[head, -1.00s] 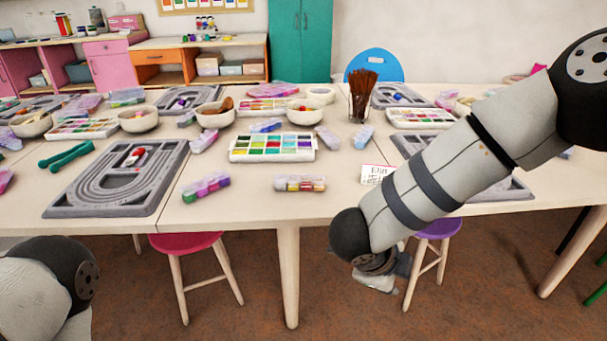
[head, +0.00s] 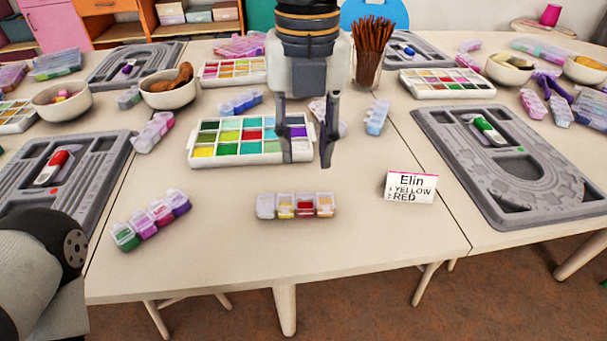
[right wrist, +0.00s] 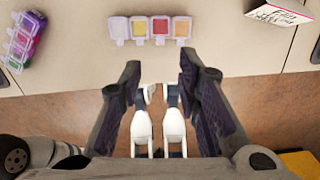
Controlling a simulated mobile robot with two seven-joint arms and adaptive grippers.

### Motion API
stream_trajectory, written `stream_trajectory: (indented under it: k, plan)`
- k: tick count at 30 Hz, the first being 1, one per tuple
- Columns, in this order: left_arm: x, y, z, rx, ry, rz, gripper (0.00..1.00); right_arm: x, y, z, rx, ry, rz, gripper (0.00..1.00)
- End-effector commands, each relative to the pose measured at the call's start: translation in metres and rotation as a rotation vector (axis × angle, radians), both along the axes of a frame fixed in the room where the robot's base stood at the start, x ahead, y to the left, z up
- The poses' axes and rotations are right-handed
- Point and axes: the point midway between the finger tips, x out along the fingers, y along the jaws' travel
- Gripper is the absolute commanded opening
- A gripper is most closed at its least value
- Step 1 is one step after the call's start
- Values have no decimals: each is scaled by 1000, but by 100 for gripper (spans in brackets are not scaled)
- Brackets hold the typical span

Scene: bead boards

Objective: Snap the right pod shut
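A clear pod strip (head: 296,206) with yellow, red and orange contents lies near the table's front edge; it also shows in the right wrist view (right wrist: 151,29). A second pod strip (head: 151,220), with green, pink and purple contents, lies to its left, angled. My left gripper is out of view.
A white color tray (head: 206,161) lies behind the strips. A name card (head: 411,187) reading Elin, yellow, red stands to the right. Grey bead boards lie left (head: 97,165) and right (head: 440,150). A brush cup (head: 367,70) stands behind. Table around the middle strip is clear.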

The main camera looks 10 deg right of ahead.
Motion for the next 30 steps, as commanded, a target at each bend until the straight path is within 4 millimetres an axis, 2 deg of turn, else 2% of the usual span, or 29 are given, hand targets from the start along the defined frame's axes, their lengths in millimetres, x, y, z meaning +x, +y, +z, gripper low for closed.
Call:
stream_trajectory:
  k: [1,3,6,10,14,20,21,25,30]
  plan:
    - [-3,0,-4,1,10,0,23,-1,-1,-19,-4,9,2,31]
    - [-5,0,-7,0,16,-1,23,0,-1,-38,-3,8,1,31]
    - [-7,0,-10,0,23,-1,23,0,-1,-60,-2,7,1,31]
    - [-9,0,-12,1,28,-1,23,0,-1,-79,-3,4,1,31]
    - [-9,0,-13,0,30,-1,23,0,-1,-87,-2,1,1,31]
    - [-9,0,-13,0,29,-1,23,0,-1,-87,-2,0,1,31]
    - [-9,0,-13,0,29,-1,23,0,-1,-87,-2,0,1,29]
    - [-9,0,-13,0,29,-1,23,1,-1,-86,-2,0,1,0]
    - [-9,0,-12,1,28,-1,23,0,-1,-86,-2,-2,1,0]
